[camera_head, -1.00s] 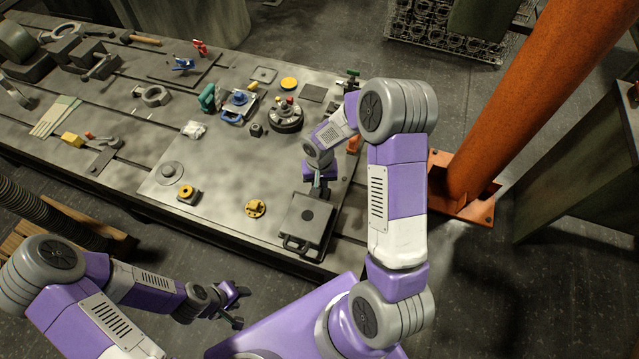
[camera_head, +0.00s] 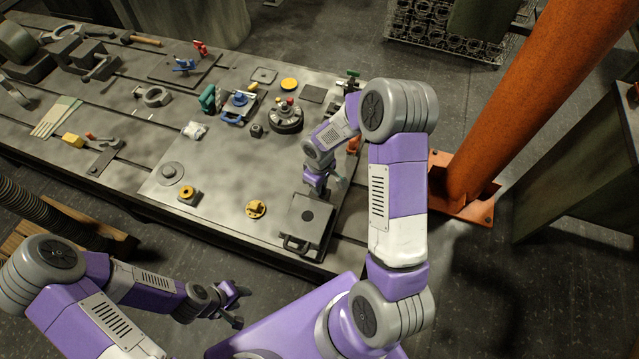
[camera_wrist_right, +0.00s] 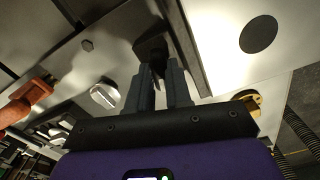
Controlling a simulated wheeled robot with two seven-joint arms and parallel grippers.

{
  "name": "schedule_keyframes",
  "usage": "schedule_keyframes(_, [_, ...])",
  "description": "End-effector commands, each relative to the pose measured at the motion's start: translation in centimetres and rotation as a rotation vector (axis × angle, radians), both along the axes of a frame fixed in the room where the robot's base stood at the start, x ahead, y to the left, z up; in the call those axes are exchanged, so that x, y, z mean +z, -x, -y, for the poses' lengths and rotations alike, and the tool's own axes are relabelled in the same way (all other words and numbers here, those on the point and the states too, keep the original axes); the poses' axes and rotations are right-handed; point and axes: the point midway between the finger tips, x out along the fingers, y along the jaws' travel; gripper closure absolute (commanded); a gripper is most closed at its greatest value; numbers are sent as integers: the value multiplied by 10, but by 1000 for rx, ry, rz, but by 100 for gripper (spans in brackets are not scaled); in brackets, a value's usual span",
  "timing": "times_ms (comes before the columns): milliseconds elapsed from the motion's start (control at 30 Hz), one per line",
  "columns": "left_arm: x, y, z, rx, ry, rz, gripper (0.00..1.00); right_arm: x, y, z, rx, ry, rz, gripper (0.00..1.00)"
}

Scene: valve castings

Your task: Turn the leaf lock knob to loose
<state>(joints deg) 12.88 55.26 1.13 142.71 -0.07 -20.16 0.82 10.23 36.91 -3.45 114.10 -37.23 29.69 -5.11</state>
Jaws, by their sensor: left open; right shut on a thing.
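My right gripper (camera_head: 318,190) is at the far edge of a grey plate with a dark round spot (camera_head: 318,232), near the table's right end. In the right wrist view its fingers (camera_wrist_right: 160,85) are shut on a black knob (camera_wrist_right: 151,46), seemingly the leaf lock knob. The fingers cover part of it, and its turned position cannot be read. The plate's dark round spot (camera_wrist_right: 258,34) shows to the right there. In the head view the knob is hidden by my gripper. My left gripper (camera_head: 241,307) is open and empty, off the table's front edge.
A round dark fixture with coloured knobs (camera_head: 286,118) stands behind. An orange post (camera_head: 510,100) rises to the right. The table between is mostly clear.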

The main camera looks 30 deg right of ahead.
Motion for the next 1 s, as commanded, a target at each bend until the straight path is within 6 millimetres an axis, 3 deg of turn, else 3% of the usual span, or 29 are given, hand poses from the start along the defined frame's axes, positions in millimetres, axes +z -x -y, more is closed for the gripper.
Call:
schedule_keyframes(300, [3, 0, 0, 0, 0, 0, 57, 0, 0, 0, 131, 1, 0, 100])
schedule_keyframes(867, [3, 0, 0, 0, 0, 0, 57, 0, 0, 0, 159, 1, 0, 100])
schedule_keyframes(900, [3, 0, 0, 0, 0, 0, 57, 0, 0, 0, 159, 1, 0, 78])
schedule_keyframes(1000, [3, 0, 0, 0, 0, 0, 57, 0, 0, 0, 159, 1, 0, 63])
